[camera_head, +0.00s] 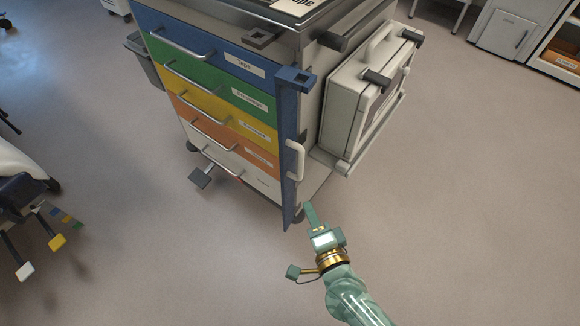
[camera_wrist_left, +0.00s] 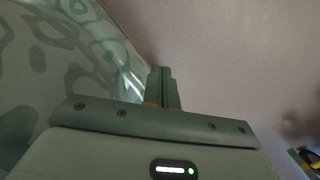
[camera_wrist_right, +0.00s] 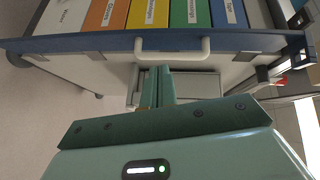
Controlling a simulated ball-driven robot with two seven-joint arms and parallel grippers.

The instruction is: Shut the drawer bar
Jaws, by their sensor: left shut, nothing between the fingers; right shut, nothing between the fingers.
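The drawer bar (camera_head: 288,155) is a tall blue strip at the right front edge of the drawer cart. It stands turned outward, clear of the drawer fronts, with a white handle (camera_head: 299,160) on its right face. In the right wrist view the bar (camera_wrist_right: 95,43) runs across the picture, with its handle (camera_wrist_right: 172,55) just beyond the fingertips. My right gripper (camera_head: 309,207) is shut and empty, below and slightly right of the handle; contact cannot be made out. My left gripper (camera_wrist_left: 161,70) is shut and empty in its wrist view, away from the cart.
The cart has blue, green, yellow, orange and white drawers (camera_head: 215,95), all looking closed, with bar pulls. A white case (camera_head: 345,105) sits on a shelf on the cart's right side. A grey pedal (camera_head: 203,177) sticks out low in front. Open floor (camera_head: 180,270) lies in front.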

